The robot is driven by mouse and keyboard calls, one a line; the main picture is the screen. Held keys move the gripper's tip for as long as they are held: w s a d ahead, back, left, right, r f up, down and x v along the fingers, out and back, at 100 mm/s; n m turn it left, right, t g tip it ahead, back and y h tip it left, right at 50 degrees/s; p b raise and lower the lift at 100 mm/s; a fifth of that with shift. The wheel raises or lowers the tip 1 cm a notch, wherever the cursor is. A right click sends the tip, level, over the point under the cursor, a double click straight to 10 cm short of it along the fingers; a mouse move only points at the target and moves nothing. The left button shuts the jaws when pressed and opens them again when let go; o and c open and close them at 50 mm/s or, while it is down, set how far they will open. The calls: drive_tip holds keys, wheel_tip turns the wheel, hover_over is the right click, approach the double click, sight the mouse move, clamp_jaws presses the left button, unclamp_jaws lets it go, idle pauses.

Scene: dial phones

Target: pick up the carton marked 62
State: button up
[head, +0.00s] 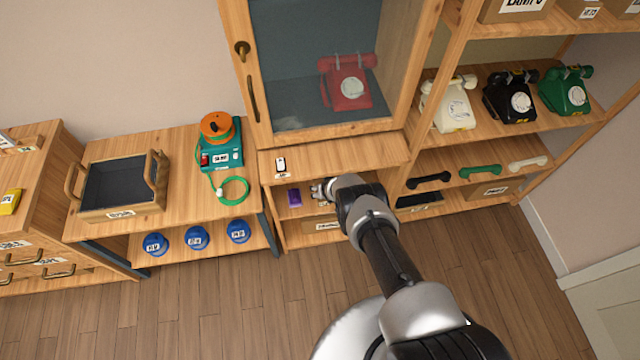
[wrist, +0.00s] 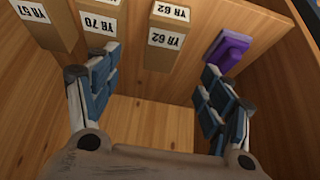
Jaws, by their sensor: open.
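The carton marked 62 (wrist: 168,55) stands at the upper middle of the wrist view, with YR 62 labels on two of its faces, reading upside down. My gripper (wrist: 158,72) is open and empty. Its two blue-padded fingers are spread to the left and right of the carton's line, and the carton appears just beyond them. I cannot tell the exact gap. In the head view my gripper (head: 322,190) reaches into the shelf opening below the glass cabinet, and I cannot make out the carton there.
Left of it in the wrist view stand a carton marked 70 (wrist: 98,45) and one marked 57 (wrist: 47,30). A purple object (wrist: 228,50) lies close on the right, also visible in the head view (head: 293,197). Wooden walls enclose the compartment; its near floor (wrist: 150,120) is bare.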

drive_tip(key=f+b, duration=0.1)
drive_tip(key=b, duration=0.1)
drive_tip(key=f+b, duration=0.1)
drive_tip(key=shift+w+a+f+b, duration=0.1)
drive_tip(key=shift+w+f+b, duration=0.1)
drive_tip(key=shift+w+b, duration=0.15)
drive_tip(key=b+x, duration=0.4)
drive_tip(key=b, duration=0.3)
drive_tip(key=shift+r, duration=0.1)
drive_tip(key=b+x, duration=0.2)
drive_tip(key=x, duration=0.1)
drive_tip(key=b+x, duration=0.1)
drive_tip(key=b, duration=0.1)
drive_tip(key=shift+a+f, duration=0.25)
drive_tip(key=shift+a, duration=0.05)
drive_tip(key=shift+w+f+b, duration=0.25)
drive_tip(key=shift+b, duration=0.3)
drive_tip(key=shift+f, duration=0.25)
drive_tip(key=c, duration=1.3)
